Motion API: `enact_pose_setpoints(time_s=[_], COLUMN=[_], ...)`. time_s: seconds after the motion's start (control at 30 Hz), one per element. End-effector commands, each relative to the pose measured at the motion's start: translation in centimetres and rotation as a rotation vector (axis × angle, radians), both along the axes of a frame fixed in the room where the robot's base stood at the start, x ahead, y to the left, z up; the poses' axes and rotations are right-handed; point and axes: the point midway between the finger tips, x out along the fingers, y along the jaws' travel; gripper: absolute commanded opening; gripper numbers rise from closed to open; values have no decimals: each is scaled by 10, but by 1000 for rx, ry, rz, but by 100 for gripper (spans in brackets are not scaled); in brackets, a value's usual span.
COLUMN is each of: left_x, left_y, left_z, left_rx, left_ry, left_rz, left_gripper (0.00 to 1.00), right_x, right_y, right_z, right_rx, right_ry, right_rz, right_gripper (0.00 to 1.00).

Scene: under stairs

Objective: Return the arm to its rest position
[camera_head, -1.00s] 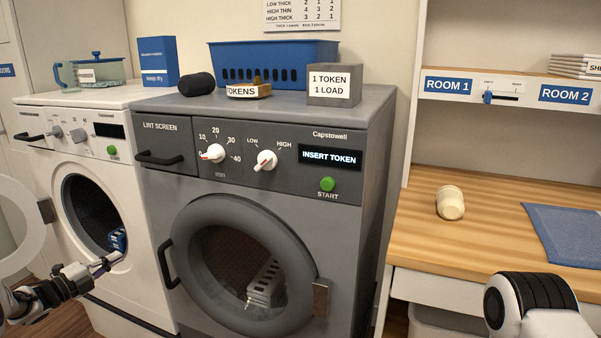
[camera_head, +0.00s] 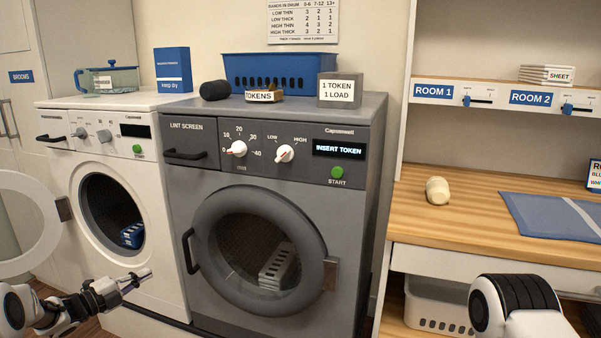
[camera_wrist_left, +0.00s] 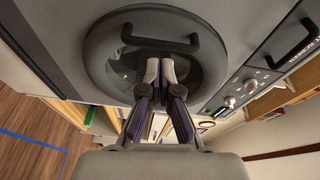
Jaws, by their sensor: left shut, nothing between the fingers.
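The white washer's door (camera_head: 28,262) stands open at the left, with a blue item (camera_head: 133,235) in the drum. The grey dryer (camera_head: 350,200) is closed with a pale bundle inside. A wooden counter (camera_head: 460,220) holds a cream roll (camera_head: 437,190) and a blue mat (camera_head: 550,215).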

Motion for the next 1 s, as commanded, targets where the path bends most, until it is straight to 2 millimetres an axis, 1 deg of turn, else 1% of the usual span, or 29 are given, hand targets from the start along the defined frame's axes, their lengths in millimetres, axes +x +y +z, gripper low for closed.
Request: enact_pose_setpoints(time_s=[0.03, 0.07, 0.1, 0.17, 0.2, 0.27, 0.3, 0.37, 0.4, 0.47, 0.5, 0.57, 0.6, 0.67, 0.7, 0.77, 0.8, 0.87, 0.9, 0.97, 1.0], left_x=[0, 0, -2, -6, -11, -23, -35, -62, -85, -126, -156, -205, -237, -284, -312, -352, -376, -409, -429, -458, -476], left_y=[-21, -32, -49, -76, -96, -128, -151, -185, -205, -228, -239, -250, -254, -254, -252, -248, -244, -237, -232, -223, -218], left_z=[-9, -15, -24, -40, -52, -76, -94, -126, -147, -177, -195, -217, -228, -240, -244, -247, -248, -246, -243, -239, -235], left_rx=[-25, -44, -71, -123, -162, -234, -287, -371, -424, -491, -530, -573, -596, -621, -634, -647, -655, -669, -679, -699, -719], left_ry=[29, 48, 78, 136, 186, 287, 372, 525, 635, 803, 913, 1070, 1164, 1284, 1351, 1432, 1476, 1530, 1558, 1591, 1605], left_rz=[-15, -18, -22, -22, -17, 1, 24, 78, 126, 217, 288, 411, 499, 633, 723, 852, 938, 1066, 1151, 1284, 1381], left_gripper=[0, 0, 0, 0, 0, 0, 0, 0, 0, 0, 0, 0, 0, 0, 0, 0, 0, 0, 0, 0, 0], right_x=[0, 0, 0, 0, 0, 0, 0, 0, 0, 0, 0, 0, 0, 0, 0, 0, 0, 0, 0, 0, 0], right_y=[0, 0, 0, 0, 0, 0, 0, 0, 0, 0, 0, 0, 0, 0, 0, 0, 0, 0, 0, 0, 0], right_z=[0, 0, 0, 0, 0, 0, 0, 0, 0, 0, 0, 0, 0, 0, 0, 0, 0, 0, 0, 0, 0], right_rx=[0, 0, 0, 0, 0, 0, 0, 0, 0, 0, 0, 0, 0, 0, 0, 0, 0, 0, 0, 0, 0], right_ry=[0, 0, 0, 0, 0, 0, 0, 0, 0, 0, 0, 0, 0, 0, 0, 0, 0, 0, 0, 0, 0], right_rz=[0, 0, 0, 0, 0, 0, 0, 0, 0, 0, 0, 0, 0, 0, 0, 0, 0, 0, 0, 0, 0], right_gripper=[40, 40, 40, 40, 40, 40, 40, 40, 40, 40, 40, 40, 40, 40, 40, 40, 40, 40, 40, 40, 40])
